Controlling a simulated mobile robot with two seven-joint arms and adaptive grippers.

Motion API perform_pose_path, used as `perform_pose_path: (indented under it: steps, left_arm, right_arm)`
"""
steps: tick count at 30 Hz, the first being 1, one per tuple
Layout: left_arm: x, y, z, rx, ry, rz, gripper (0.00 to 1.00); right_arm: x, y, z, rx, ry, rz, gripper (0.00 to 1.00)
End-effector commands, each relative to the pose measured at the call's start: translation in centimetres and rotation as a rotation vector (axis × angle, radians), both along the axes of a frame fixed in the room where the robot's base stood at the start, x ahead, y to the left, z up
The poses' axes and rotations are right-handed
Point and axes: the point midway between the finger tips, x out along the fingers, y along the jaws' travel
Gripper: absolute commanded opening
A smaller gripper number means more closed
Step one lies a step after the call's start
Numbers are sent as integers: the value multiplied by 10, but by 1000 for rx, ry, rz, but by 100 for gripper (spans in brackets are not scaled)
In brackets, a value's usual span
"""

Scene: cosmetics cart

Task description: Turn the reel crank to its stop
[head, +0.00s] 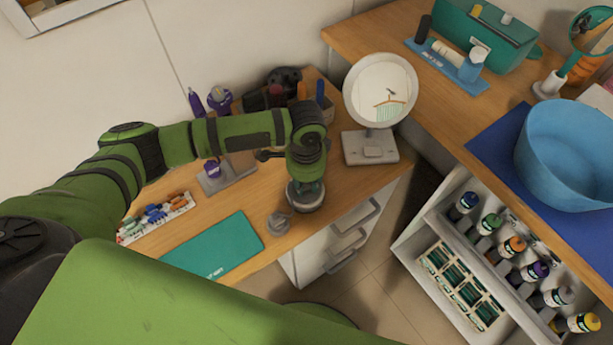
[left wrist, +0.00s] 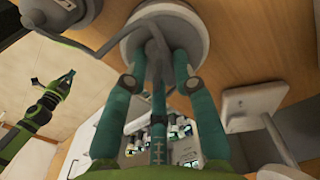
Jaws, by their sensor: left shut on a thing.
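The grey round reel (head: 304,202) stands on the wooden cart top, below my left gripper (head: 306,178). In the left wrist view, the reel's disc (left wrist: 189,22) fills the top centre. The teal fingers of my left gripper (left wrist: 160,58) point at the disc and are shut on a grey crank part (left wrist: 153,47) in its middle; the fingers hide much of it. A thin grey line or arm runs from the disc to a smaller grey piece (head: 278,222) beside it. My right gripper (left wrist: 66,76) is small at the left of the wrist view; its jaws are unclear.
A round mirror (head: 379,92) on a grey base stands close right of the gripper. A teal mat (head: 212,248) lies at the front left. A purple-topped item on a stand (head: 212,170) is left. A drawer with bottles (head: 459,222) stands open at right.

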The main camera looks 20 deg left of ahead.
Motion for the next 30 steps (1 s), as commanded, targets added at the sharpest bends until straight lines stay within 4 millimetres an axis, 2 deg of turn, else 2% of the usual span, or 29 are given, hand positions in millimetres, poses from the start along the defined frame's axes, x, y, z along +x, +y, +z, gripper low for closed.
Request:
perform_pose_path:
  steps: [1,12,30]
  left_arm:
    - [-1,0,5,0,2,-43,0]
    - [-1,2,3,-1,1,-394,0]
    - [0,4,2,-3,-2,-965,0]
  right_arm:
    - [1,0,9,0,-2,0,0]
    - [1,0,33,1,-3,1,0]
    - [1,0,53,0,-2,0,0]
